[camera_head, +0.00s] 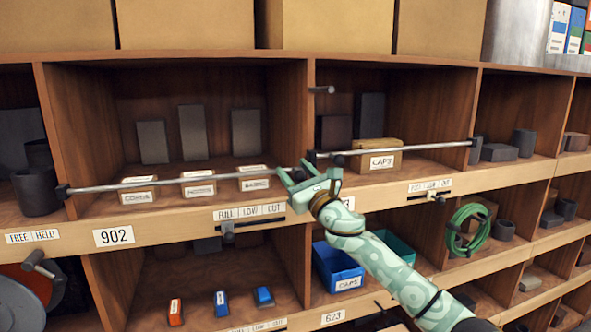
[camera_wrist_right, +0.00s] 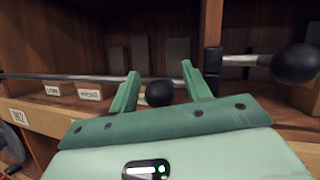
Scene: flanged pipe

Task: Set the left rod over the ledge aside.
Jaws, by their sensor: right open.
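The left rod (camera_head: 180,182) is a thin grey metal bar lying across the front of the left cubby, over its ledge (camera_head: 165,227). A dark fitting holds its left end at the divider. My right gripper (camera_head: 294,173) is open at the rod's right end, by the middle divider. In the right wrist view, the left rod (camera_wrist_right: 70,76) runs behind the open fingers (camera_wrist_right: 160,72), and a black knob (camera_wrist_right: 158,93) shows between them. I cannot tell whether the rod is between the jaws. My left gripper is not in view.
A second rod (camera_head: 420,147) crosses the right cubby, close to my right gripper. Small label-bearing blocks (camera_head: 198,184) stand behind the left rod. A sliding tag (camera_head: 228,231) hangs on the ledge below. A blue bin (camera_head: 338,265) sits in the lower cubby.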

